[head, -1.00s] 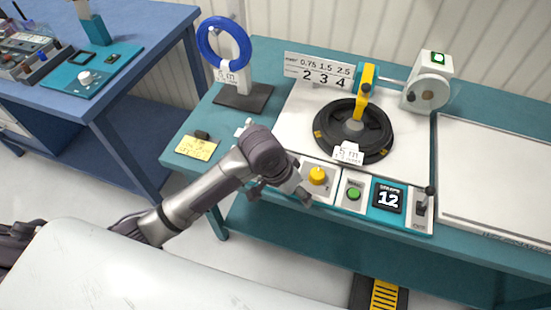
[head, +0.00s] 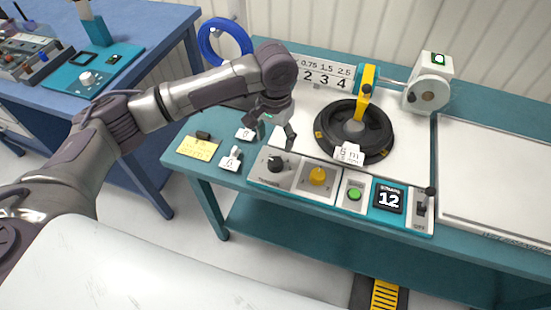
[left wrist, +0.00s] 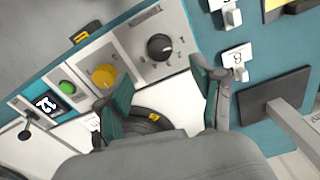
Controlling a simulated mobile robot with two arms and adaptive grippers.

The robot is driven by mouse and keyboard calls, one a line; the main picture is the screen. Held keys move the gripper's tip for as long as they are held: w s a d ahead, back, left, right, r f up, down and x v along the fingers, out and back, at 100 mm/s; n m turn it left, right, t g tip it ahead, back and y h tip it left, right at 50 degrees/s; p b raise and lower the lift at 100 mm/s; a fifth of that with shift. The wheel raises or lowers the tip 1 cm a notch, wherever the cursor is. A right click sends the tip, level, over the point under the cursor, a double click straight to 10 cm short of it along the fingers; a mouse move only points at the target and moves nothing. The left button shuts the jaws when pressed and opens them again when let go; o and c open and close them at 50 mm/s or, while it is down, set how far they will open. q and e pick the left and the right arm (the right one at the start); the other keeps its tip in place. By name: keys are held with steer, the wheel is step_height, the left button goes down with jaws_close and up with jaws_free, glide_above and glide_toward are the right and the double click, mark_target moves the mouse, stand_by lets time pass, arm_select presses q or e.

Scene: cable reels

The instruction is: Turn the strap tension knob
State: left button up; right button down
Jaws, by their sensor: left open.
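The black strap tension knob (head: 276,164) sits on the left panel of the teal console, with a dial scale around it. In the left wrist view the knob (left wrist: 159,47) shows whole, with a pale pointer line. My left gripper (head: 271,132) is above and behind the knob, apart from it. Its two fingers are spread in the left wrist view (left wrist: 165,85), with nothing between them; the knob lies beyond the fingertips. My right gripper is not in view.
Beside the knob are a yellow knob (head: 318,176), a green button (head: 354,193), a display reading 12 (head: 388,198) and a lever (head: 421,205). Behind stands a black reel (head: 377,132) with a yellow arm. Small tag stands and a yellow note (head: 198,148) lie left.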

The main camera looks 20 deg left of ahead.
mark_target(275, 161)
arm_select(q)
step_height(275, 161, down, 10)
steer(key=shift+r+p, duration=0.15)
steer(key=shift+p, duration=0.15)
steer(key=shift+c, duration=0.3)
steer(key=c, duration=1.1)
